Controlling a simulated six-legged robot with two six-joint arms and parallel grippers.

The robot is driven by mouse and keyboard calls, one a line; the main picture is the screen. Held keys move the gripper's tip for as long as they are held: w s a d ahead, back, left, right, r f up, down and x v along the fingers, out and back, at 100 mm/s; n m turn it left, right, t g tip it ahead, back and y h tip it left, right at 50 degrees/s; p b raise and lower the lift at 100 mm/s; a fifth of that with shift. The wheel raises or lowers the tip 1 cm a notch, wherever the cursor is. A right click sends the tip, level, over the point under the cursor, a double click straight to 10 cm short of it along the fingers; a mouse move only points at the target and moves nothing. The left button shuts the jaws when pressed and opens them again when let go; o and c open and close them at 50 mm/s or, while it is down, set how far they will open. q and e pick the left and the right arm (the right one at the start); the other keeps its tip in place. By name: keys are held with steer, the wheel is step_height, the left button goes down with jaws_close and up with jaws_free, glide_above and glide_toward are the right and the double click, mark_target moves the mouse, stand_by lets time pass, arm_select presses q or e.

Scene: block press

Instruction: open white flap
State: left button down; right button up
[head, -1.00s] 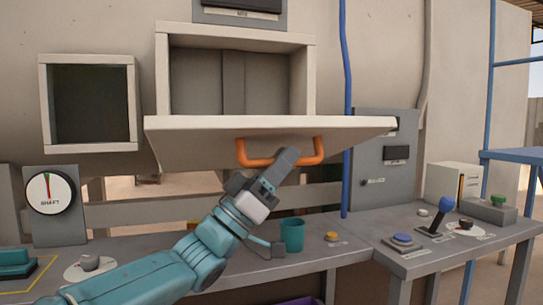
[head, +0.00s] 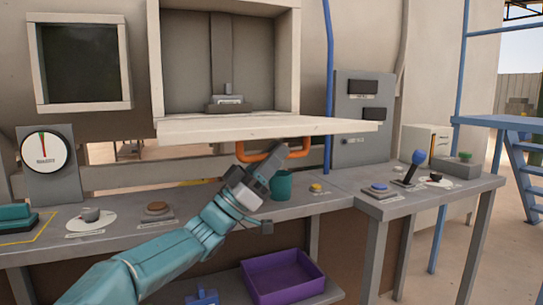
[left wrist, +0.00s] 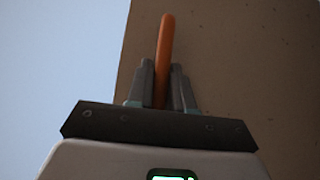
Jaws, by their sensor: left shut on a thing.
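The white flap (head: 260,128) sticks out roughly level from the lower edge of a white-framed box (head: 155,60) on the wall, and the box's inside shows above it. An orange handle (head: 325,155) hangs from the flap's underside. My left gripper (head: 279,151) comes up from below and is shut on the handle. In the left wrist view the handle (left wrist: 166,35) stands between the two fingers (left wrist: 162,75), with the brown face of the flap (left wrist: 240,60) behind. My right gripper is not in view.
A teal cup (head: 282,186) stands on the grey bench (head: 330,200) close beside my left gripper. A purple tray (head: 285,280) lies below. A blue pipe (head: 329,70) runs up the wall at the right.

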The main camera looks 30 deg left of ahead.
arm_select(q)
steer(key=shift+r, duration=0.15)
steer(key=c, duration=1.2)
jaws_free()
steer(key=shift+o, duration=0.5)
steer(key=v, duration=1.6)
steer(key=shift+s+f, duration=0.15)
steer(key=shift+f, duration=0.05)
